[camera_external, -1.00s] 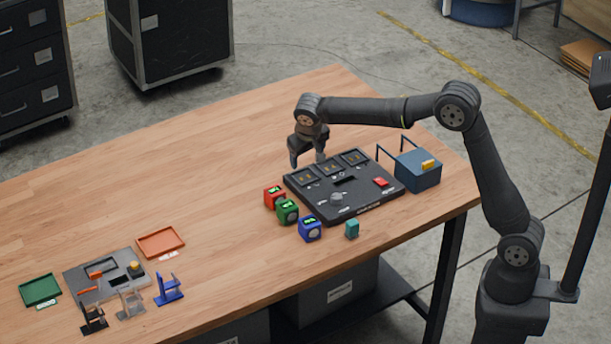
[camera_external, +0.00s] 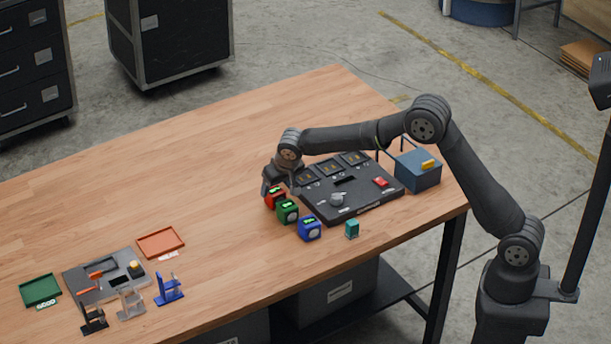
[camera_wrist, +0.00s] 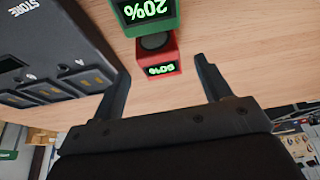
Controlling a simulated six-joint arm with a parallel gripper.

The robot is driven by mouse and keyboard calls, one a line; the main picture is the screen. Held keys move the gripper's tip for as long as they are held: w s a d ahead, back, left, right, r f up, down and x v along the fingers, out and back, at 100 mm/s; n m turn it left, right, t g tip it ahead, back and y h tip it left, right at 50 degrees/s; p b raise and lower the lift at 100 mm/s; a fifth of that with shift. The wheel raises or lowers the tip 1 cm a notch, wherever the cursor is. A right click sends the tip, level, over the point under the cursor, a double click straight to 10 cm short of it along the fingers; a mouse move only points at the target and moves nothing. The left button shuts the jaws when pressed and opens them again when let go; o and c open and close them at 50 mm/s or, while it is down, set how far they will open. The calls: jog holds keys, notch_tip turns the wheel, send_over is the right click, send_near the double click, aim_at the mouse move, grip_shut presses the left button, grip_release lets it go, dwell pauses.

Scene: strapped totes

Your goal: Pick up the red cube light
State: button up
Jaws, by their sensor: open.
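The red cube light (camera_external: 271,200) stands on the wooden table at the left end of a row of cube lights. In the wrist view the red cube (camera_wrist: 160,57) has a lit green display and sits between my two fingers, with room on both sides. My gripper (camera_external: 279,190) is open and low over the red cube; in the wrist view my gripper (camera_wrist: 162,80) shows its fingers spread. The green cube light (camera_external: 287,211) is close beside the red one, and it also shows in the wrist view (camera_wrist: 146,18).
A blue cube light (camera_external: 310,228) and a small teal block (camera_external: 352,229) stand to the right. A dark control panel (camera_external: 345,200) lies close beside the cubes. A blue box (camera_external: 418,172) stands behind it. The table's left middle is clear.

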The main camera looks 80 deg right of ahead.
aim_at(276, 191)
jog(key=x, duration=0.5)
jog(key=shift+a+f, duration=0.1)
jog(key=c, duration=1.2)
